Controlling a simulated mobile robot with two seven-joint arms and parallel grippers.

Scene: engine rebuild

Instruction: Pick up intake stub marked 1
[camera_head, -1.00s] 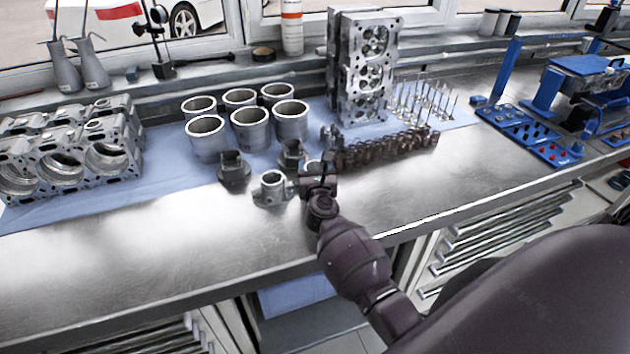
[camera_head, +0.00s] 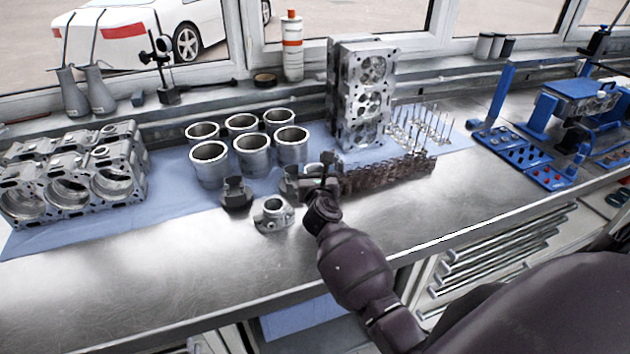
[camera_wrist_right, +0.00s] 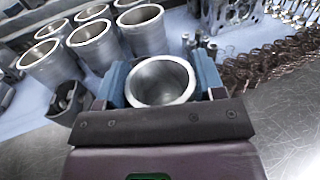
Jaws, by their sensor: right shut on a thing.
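My right gripper (camera_head: 322,184) is shut on a grey metal intake stub. In the right wrist view, the stub (camera_wrist_right: 162,82) sits between the two blue fingers, its round open mouth facing the camera. In the head view only a pale bit of this stub (camera_head: 314,169) shows behind my gripper. It appears held a little above the bench. I cannot read a number on it. A second grey flanged stub (camera_head: 272,213) stands on the bench just left of my gripper. My left gripper is not in view.
Two dark blocks, one at the left (camera_head: 236,193), stand near the gripper. Several cylinder liners (camera_head: 252,155) stand behind. Coil springs (camera_head: 388,174) lie close on the right, with a tall cylinder head (camera_head: 362,95) behind. The bench front (camera_head: 190,265) is clear.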

